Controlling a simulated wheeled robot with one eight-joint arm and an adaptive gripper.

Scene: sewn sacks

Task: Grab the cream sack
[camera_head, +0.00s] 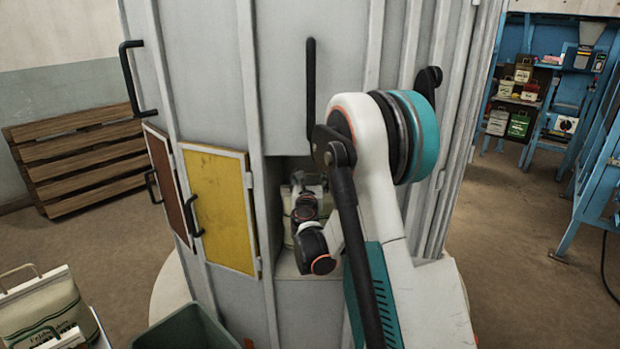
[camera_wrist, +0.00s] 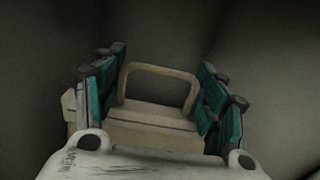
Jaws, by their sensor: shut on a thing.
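The cream sack (camera_wrist: 150,122) is in the wrist view, boxy, with a tan loop handle (camera_wrist: 158,70) standing up on its top. My gripper (camera_wrist: 160,100) has one teal-padded finger on each side of the sack and is shut on it. In the head view my gripper (camera_head: 306,190) reaches into an opening in the grey cabinet. A little of the cream sack (camera_head: 288,200) shows there behind my gripper; the rest is hidden by my arm and the opening's edge.
The opening has close walls. A yellow door (camera_head: 222,210) and a brown door (camera_head: 168,185) stand left of it. A green bin (camera_head: 190,330) is below. Blue shelves (camera_head: 545,90) with sacks stand at right.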

